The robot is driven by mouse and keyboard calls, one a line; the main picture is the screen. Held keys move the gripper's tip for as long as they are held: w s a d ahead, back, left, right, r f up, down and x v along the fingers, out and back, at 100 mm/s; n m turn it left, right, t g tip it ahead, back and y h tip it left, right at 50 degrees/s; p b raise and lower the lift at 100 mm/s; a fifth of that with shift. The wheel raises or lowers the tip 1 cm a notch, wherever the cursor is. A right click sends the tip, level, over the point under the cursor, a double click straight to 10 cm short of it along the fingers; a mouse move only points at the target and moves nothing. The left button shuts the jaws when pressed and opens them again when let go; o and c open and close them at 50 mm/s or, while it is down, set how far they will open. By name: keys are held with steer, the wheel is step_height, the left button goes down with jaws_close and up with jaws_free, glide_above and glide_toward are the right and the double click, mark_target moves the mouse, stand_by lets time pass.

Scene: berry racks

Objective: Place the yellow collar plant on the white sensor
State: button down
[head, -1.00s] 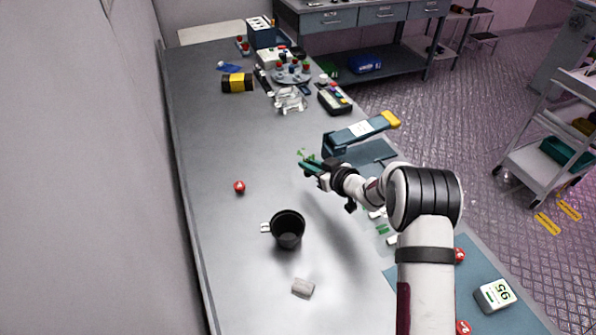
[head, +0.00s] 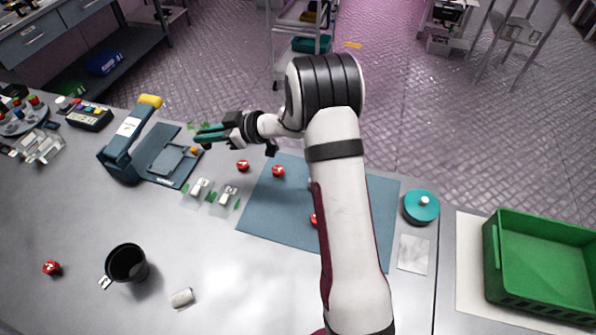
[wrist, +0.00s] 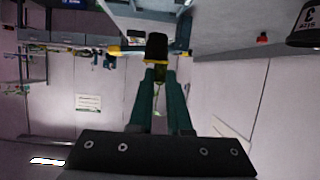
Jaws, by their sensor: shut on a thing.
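My gripper (head: 205,133) is held up above the far edge of the bench, right of a blue stand. In the wrist view its two teal fingers (wrist: 160,88) are shut on a plant in a black pot with a yellow collar, the yellow collar plant (wrist: 157,48). The pot shows at the top, with a thin green stem between the fingers. In the head view green leaves show beside the fingertips. Two small white devices (head: 199,188) (head: 228,195) lie on the bench below my gripper; I cannot tell whether either is the white sensor.
A blue stand with a yellow end (head: 128,135) is left of my gripper. A black cup (head: 126,263) and grey block (head: 182,298) lie nearer. A blue mat (head: 270,205) with red balls, a teal lidded pot (head: 420,207) and a green crate (head: 540,270) are to the right.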

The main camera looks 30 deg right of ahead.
steer(key=s+d+r+m+t+h, duration=0.1)
steer(key=s+d, duration=0.3)
steer(key=d, duration=0.5)
steer(key=s+d+r+m+t+h, duration=0.1)
steer(key=s+d, duration=0.4)
steer(key=d, duration=0.4)
steer(key=s+d+r+m+t+h, duration=0.1)
steer(key=s+d+m, duration=0.1)
steer(key=s+d, duration=0.5)
steer(key=s+d+m+h, duration=0.15)
steer(key=s+d, duration=0.25)
steer(key=s, duration=0.5)
steer(key=shift+w+a+f, duration=0.9)
steer(key=shift+w+f, duration=0.65)
steer(key=shift+f, duration=0.25)
steer(key=shift+w+a+f, duration=0.9)
steer(key=shift+w+f, duration=0.7)
steer(key=shift+f, duration=0.2)
steer(key=shift+w+a+f, duration=0.9)
steer(key=shift+w+f, duration=0.65)
steer(key=shift+f, duration=0.25)
steer(key=shift+f, duration=0.1)
steer(key=c, duration=0.9)
jaws_free()
steer(key=shift+o, duration=0.2)
